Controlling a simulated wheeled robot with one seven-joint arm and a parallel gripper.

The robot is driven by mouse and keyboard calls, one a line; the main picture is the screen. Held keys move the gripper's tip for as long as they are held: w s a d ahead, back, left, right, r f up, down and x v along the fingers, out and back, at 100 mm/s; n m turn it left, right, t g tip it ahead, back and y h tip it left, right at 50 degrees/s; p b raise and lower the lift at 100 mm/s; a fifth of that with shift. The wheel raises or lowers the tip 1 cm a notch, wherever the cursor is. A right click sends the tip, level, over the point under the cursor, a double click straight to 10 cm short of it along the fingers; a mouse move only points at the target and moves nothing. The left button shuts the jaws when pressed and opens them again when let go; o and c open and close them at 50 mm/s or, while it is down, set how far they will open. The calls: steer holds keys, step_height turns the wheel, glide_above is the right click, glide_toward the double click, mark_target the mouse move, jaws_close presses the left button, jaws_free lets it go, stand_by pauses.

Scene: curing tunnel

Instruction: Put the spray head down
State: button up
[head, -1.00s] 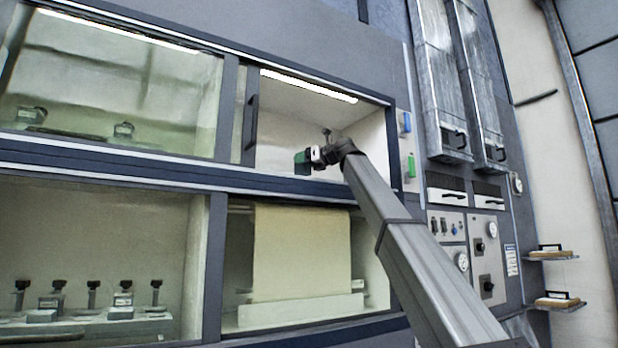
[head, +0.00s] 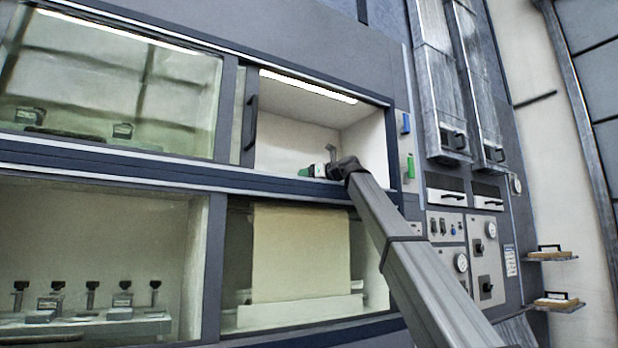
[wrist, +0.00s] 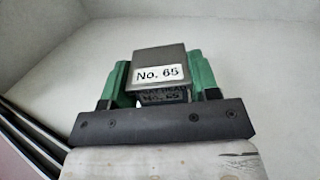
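The spray head (wrist: 160,64) is a dark grey block with a white "No. 65" label, and a second, partly covered label below it. My gripper (wrist: 162,78) has green fingers closed on both sides of it. In the head view my gripper (head: 306,172) is at the mouth of the lit upper right compartment (head: 300,120), close above its front sill. The spray head is too small to make out clearly there. I cannot tell whether its underside touches anything.
The compartment has pale walls, an apparently clear inside and a dark handle (head: 251,122) at its left. A cream sheet (head: 300,252) hangs in the bay below. Glazed bays at the left hold several dark-topped fixtures. Control panels (head: 486,257) stand at the right.

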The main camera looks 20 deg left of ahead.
steer(key=o, duration=0.4)
steer(key=shift+r, duration=0.1)
steer(key=v, duration=1.2)
steer(key=shift+s, duration=0.1)
